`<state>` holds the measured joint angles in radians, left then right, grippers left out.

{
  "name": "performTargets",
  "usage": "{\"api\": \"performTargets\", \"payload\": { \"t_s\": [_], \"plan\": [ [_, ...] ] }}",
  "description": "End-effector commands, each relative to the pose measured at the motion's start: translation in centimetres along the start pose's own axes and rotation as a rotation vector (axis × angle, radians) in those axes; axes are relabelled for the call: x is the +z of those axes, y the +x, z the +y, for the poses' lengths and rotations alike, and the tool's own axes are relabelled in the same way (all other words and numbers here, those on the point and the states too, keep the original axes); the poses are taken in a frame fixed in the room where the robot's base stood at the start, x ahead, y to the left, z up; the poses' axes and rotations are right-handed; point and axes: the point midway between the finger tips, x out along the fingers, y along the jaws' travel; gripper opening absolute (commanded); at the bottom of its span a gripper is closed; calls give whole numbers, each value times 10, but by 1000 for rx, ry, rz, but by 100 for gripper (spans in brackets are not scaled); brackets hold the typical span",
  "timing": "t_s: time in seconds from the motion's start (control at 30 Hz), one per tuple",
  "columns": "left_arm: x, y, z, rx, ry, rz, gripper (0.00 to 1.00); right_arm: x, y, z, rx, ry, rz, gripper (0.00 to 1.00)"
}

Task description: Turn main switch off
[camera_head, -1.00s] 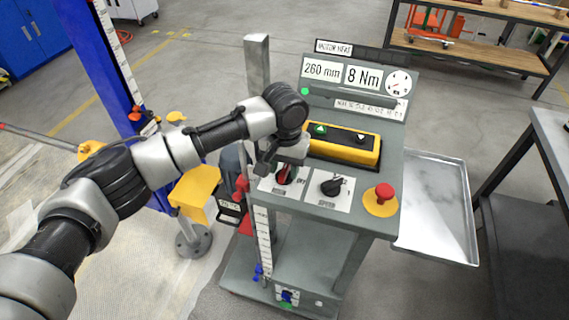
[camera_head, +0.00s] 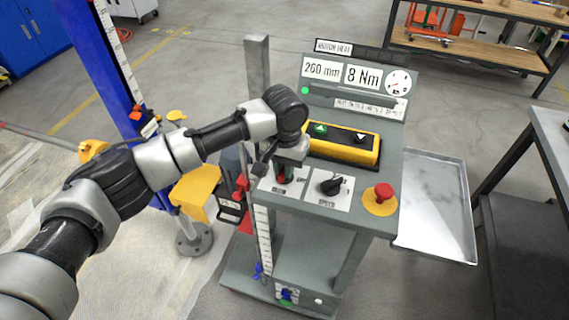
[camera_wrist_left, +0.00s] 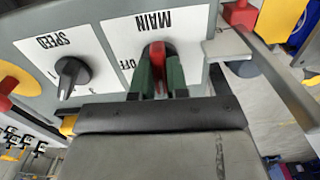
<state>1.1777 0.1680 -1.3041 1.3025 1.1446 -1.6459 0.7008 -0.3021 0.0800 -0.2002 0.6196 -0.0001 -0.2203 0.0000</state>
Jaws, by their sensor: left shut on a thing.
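The main switch (camera_wrist_left: 158,52) has a red handle on a white plate marked MAIN and OFF, which appears upside down in the wrist view. My left gripper (camera_wrist_left: 160,75) is shut on this handle, with one green finger on each side. The OFF mark lies left of the fingers in the wrist view. In the head view my left gripper (camera_head: 284,174) points down at the left of the panel. It covers most of the switch there, with only a bit of red showing. My right gripper is in neither view.
The black speed knob (camera_head: 332,186) and the red stop button (camera_head: 383,192) sit right of the switch. The yellow button box (camera_head: 345,148) is just behind. A metal tray (camera_head: 436,205) hangs on the panel's right side. A blue column (camera_head: 110,60) stands behind my left arm.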

Motion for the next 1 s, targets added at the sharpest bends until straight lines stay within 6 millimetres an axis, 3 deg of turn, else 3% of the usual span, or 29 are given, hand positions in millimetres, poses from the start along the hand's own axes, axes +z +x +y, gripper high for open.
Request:
{"api": "performTargets", "payload": {
  "t_s": [0.5, 1.0],
  "plan": [
    [0, -4, 0, 2, 408, -3, 0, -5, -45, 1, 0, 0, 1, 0],
    [0, -3, 0, 1, 882, 0, 0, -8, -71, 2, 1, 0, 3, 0]
  ]
}}
